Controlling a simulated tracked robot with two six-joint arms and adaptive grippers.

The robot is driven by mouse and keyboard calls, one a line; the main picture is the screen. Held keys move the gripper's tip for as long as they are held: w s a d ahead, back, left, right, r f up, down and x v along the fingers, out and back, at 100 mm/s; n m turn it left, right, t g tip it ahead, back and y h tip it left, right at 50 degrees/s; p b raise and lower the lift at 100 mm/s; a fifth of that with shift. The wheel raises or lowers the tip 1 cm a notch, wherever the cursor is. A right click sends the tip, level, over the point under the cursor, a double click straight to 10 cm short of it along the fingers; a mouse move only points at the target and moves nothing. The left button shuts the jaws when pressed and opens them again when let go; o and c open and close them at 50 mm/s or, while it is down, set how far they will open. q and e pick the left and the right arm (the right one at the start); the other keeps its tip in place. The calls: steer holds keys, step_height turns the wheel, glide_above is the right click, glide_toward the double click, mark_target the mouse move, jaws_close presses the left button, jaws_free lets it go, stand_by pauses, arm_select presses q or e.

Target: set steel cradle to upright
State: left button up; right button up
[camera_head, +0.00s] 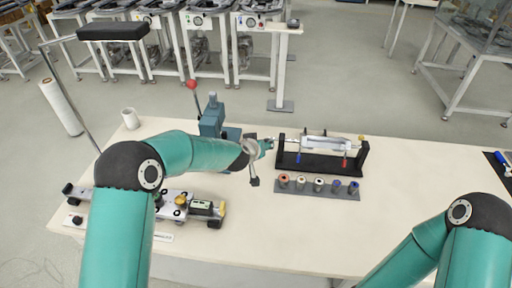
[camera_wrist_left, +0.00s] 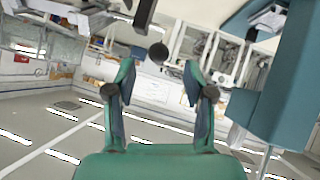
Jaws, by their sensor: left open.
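The steel cradle (camera_head: 325,143) appears to be the pale, clear-and-metal piece lying level across a black two-post stand (camera_head: 322,165) on the table. A blue and a red handle hang below it. My left gripper is left of the stand in the head view, mostly hidden behind my own wrist. In the left wrist view my left gripper (camera_wrist_left: 160,78) is open, with nothing between its fingers. A dark rod with a round knob (camera_wrist_left: 158,52) shows beyond the fingertips. My right arm enters at lower right of the head view, its gripper out of frame.
A teal press (camera_head: 211,118) with a red-knobbed lever stands behind my left forearm, and a teal block (camera_wrist_left: 280,75) fills the wrist view's right. A wheeled device (camera_head: 200,208) sits left. The table's right side is mostly clear.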

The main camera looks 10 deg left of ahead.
arm_select(q)
steer(key=v, duration=0.5)
steer(key=shift+s+r, duration=0.2)
steer(key=shift+s, duration=0.15)
